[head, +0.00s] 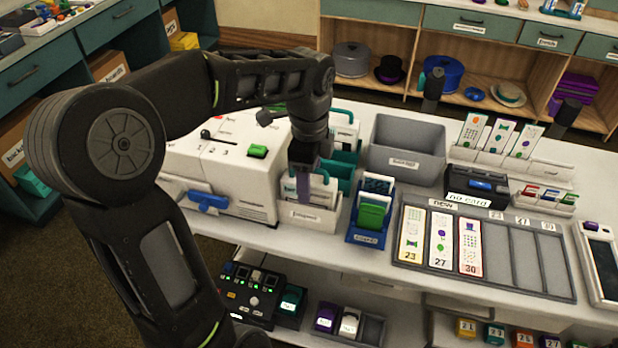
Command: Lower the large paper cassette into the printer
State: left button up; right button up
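The white printer (225,165) stands at the left of the counter, with a green button on top and a blue lever low on its front. My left arm passes in front of part of it. My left gripper (303,190) points down at a white holder (310,217) just right of the printer. White and teal cassette-like pieces (321,187) stand in that holder, partly hidden by the gripper. I cannot tell which is the large paper cassette, or whether the fingers are closed on one. My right gripper is not in view.
A blue holder with a green piece (371,215) stands close right of the white holder. Behind are a grey bin (405,148) and another teal-and-white holder (343,150). A grey card tray (485,246) fills the counter's right. A black control box (252,297) sits on the lower shelf.

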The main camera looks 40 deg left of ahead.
pick_arm(q)
jog(key=shift+o, duration=0.5)
notch_tip(320, 180, up, 8)
jog(key=shift+f, duration=0.1)
dwell(0.9)
